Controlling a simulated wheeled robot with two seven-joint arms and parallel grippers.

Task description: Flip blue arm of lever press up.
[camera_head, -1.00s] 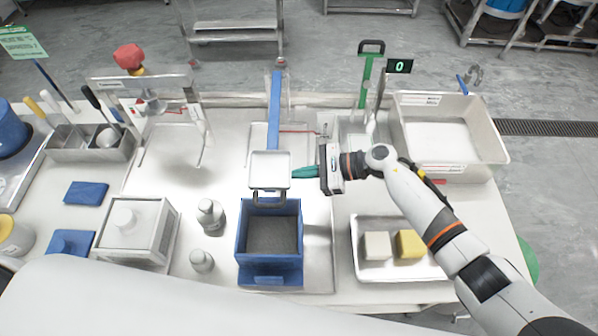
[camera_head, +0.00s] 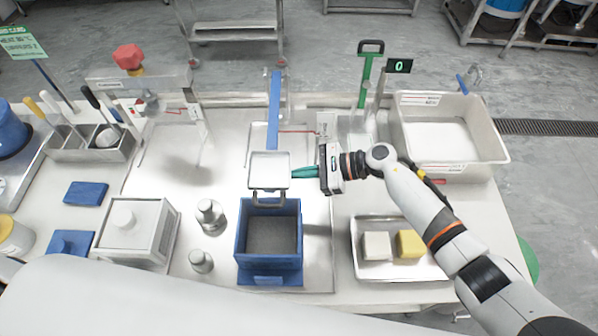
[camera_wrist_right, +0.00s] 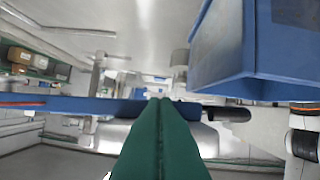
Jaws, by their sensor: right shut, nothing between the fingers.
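The blue arm (camera_head: 274,110) of the lever press is a long flat bar running from the back of the bench toward the front, with a pale square plate (camera_head: 270,170) at its near end. My right gripper (camera_head: 294,173) is at the right side of that plate, its green fingers pointing left. Whether they touch it is unclear. In the right wrist view the shut fingers (camera_wrist_right: 160,105) are empty, and the blue arm (camera_wrist_right: 70,105) crosses behind their tips. My left gripper is not in view.
A blue bin (camera_head: 240,225) with dark contents stands in front of the plate; it also shows in the right wrist view (camera_wrist_right: 222,45). Metal weights (camera_head: 210,215) stand left of it. A tray (camera_head: 390,272) with two blocks lies at the right front, and a large white tub (camera_head: 452,165) behind.

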